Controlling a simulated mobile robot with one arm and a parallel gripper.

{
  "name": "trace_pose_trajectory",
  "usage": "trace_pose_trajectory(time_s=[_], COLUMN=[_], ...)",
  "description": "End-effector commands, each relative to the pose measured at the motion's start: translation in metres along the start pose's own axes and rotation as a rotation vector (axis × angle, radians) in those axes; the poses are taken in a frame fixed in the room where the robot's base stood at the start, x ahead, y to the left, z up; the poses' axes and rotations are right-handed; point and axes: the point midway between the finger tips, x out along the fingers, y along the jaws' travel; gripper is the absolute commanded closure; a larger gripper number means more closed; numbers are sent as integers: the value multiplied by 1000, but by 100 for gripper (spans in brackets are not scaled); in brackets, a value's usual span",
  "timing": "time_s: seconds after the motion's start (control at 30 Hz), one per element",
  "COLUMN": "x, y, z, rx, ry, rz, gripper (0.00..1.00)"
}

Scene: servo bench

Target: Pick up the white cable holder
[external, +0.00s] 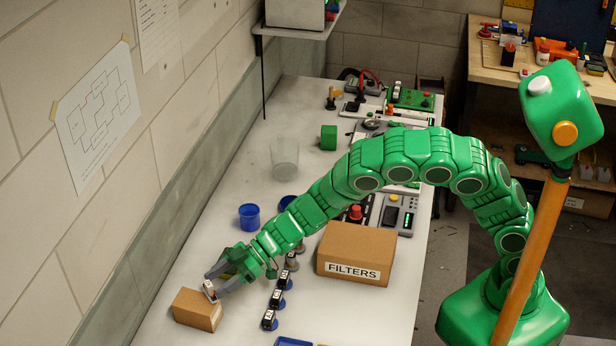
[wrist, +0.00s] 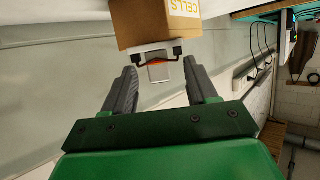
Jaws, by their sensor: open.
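A small white piece with dark parts, which looks like the white cable holder (external: 209,289), is at the near left end of the bench, against or just in front of a small cardboard box (external: 197,310). In the wrist view the white piece (wrist: 157,51) shows ahead, with black clips and a bit of red, in front of the box marked CELLS (wrist: 160,22). My gripper (external: 212,280) is open, and its two grey fingers (wrist: 160,72) point at the white piece, one to each side. I cannot tell whether they touch it.
A FILTERS carton (external: 356,253) stands to the right of my forearm. Several small dark-and-white items on blue bases (external: 270,318) stand in a row right of my gripper. A blue cup (external: 249,217) and a clear beaker (external: 285,158) stand behind. The wall (external: 60,240) runs along the left.

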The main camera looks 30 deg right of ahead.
Motion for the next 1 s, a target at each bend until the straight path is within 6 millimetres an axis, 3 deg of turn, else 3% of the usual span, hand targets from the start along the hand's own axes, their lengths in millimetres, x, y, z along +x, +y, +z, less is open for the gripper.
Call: trace_pose_trajectory(time_s=[0.5, 0.83, 1.0], x=[45, 51, 51], y=[1, 2, 2], z=[-7, -8, -8], rx=[-1, -1, -1], ry=[0, 0, 1], rz=[-2, 0, 0], gripper=[43, 43, 67])
